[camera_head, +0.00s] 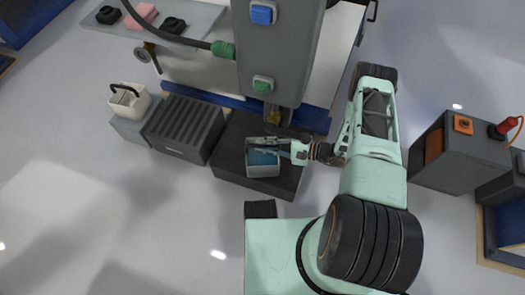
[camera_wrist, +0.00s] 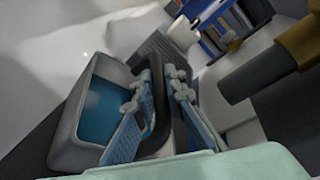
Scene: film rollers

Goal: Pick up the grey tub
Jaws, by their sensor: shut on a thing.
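The grey tub (camera_head: 263,171) with blue contents is at the dark block in front of the machine. It also shows at the left of the wrist view (camera_wrist: 67,135), tilted in the picture. A dark handle (camera_wrist: 161,93) rises at the tub's near side. My gripper (camera_head: 282,148) reaches in from the right over the tub's top edge. In the wrist view its blue-padded fingers (camera_wrist: 155,115) are shut with the handle between them. I cannot tell whether the tub rests on the block or hangs just above it.
The dark block (camera_head: 226,163) lies under the tub. A ribbed dark box (camera_head: 183,128) and a white pail (camera_head: 130,101) stand to its left. The grey machine column (camera_head: 278,50) rises just behind. A grey cabinet (camera_head: 455,160) stands right. Floor in front left is clear.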

